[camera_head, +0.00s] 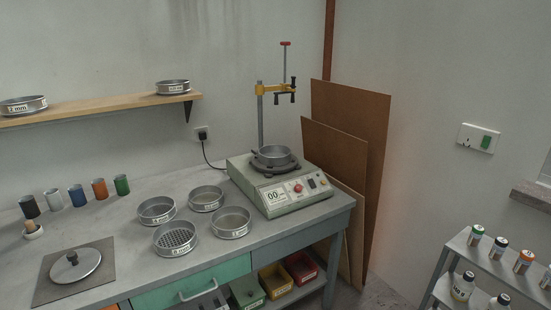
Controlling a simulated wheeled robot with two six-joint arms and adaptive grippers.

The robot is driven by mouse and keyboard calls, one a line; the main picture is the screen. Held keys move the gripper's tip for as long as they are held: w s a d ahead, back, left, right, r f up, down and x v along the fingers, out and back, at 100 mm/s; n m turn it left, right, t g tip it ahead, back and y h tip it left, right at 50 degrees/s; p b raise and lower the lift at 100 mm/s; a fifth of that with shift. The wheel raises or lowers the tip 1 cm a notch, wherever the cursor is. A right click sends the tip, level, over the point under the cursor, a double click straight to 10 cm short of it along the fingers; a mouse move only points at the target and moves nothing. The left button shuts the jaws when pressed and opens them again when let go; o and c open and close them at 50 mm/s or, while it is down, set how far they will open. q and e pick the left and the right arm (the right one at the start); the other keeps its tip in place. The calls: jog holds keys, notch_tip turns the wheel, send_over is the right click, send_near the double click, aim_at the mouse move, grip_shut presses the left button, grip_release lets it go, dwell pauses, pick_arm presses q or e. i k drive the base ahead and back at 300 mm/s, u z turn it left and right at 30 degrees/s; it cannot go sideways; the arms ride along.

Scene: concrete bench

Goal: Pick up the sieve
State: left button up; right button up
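Several round metal sieves stand on the concrete bench, in front of the shaker: a back left sieve (157,217), a back right sieve (206,205), a front right sieve (231,230) and a front left sieve (176,249) with a coarse, large-holed mesh. Labels show on their rims, mostly too small to read. A shallow metal pan or sieve (273,161) sits on the shaker (285,196). A "2 mm" sieve (23,109) and another sieve (173,91) stand on the wall shelf. Neither gripper is in view.
A round metal lid (85,262) lies on a grey mat (47,292). Several coloured cups (76,196) line the bench's back left. The shaker's post and yellow clamp (275,88) rise above it. Brown boards (350,120) lean at right, near a bottle rack (480,250).

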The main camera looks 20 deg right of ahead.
aim_at(228, 222)
jog(key=z, duration=0.5)
jog(key=k, duration=0.6)
jog(key=z, duration=0.55)
jog(key=i, duration=0.8)
jog(key=u, duration=1.15)
jog(key=i, duration=0.7)
jog(key=u, duration=0.8)
